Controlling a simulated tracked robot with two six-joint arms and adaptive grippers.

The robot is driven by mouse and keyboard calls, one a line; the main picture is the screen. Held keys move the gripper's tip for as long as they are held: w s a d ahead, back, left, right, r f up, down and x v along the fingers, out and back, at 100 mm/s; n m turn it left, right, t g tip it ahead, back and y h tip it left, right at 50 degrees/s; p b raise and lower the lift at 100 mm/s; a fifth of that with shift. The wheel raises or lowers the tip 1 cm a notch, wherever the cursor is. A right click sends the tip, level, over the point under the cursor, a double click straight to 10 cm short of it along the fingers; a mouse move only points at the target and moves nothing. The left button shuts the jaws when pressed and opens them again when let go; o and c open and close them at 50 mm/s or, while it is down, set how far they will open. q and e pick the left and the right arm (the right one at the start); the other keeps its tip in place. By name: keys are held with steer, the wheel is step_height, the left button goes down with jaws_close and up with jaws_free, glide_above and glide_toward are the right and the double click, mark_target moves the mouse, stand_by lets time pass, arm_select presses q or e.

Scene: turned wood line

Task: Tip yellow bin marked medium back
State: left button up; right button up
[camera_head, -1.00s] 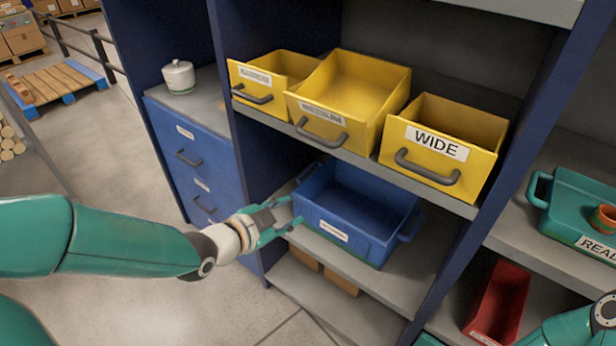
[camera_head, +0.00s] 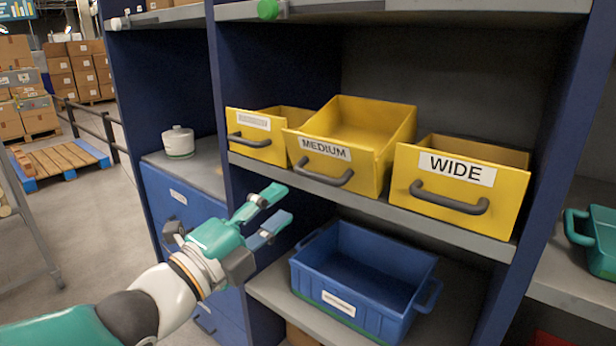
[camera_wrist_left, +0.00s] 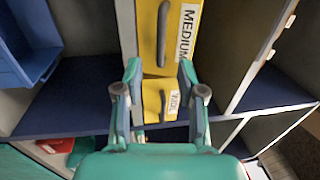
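The yellow bin marked MEDIUM (camera_head: 365,125) stands on the upper shelf between two other yellow bins. It looks pitched forward, with its rear rim raised and its open inside showing. A dark handle (camera_head: 322,174) crosses its front below the label. My left gripper (camera_head: 268,212) is open and empty, in front of the shelf and below and left of this bin, not touching it. In the left wrist view, the MEDIUM bin's front (camera_wrist_left: 175,42) shows beyond the spread fingers (camera_wrist_left: 158,68). My right gripper is out of view.
The WIDE bin (camera_head: 505,197) stands to the right and a smaller yellow bin (camera_head: 265,150) to the left. A blue bin (camera_head: 340,290) sits on the shelf below. A white jar (camera_head: 178,142) stands on the cabinet at left. A shelf board runs above.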

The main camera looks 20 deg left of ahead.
mark_target(316, 178)
arm_select(q)
steer(key=x, duration=1)
steer(key=shift+w+p, duration=0.2)
steer(key=shift+p, duration=0.1)
jaws_close()
steer(key=shift+f, duration=0.1)
